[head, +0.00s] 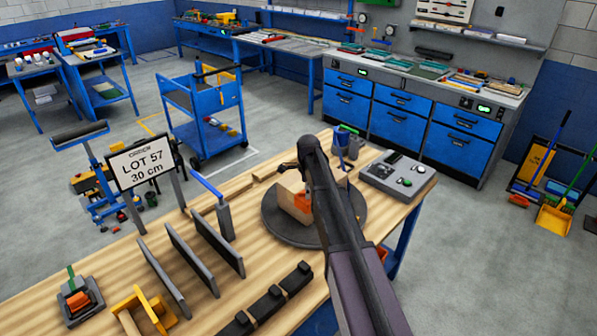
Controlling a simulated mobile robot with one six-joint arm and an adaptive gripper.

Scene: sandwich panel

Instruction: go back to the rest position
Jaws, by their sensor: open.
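My dark arm rises from the bottom right across the workbench (235,190). Its end is above the round dark turntable (273,222). My gripper (289,167) shows only in part as a small dark shape left of the arm's end, and it is open. A pale wooden block (287,199) with an orange part (302,203) stands on the turntable, just below the gripper. The arm hides part of the block and of the turntable. Whether the gripper touches the block cannot be told.
Several grey panels (192,262) stand upright at left, near a "LOT 57 30 cm" sign (145,163). A control box (397,175) and blue cup (341,139) are at right. A dark strapped bar (267,304) lies in front. A blue cart (205,112) stands behind.

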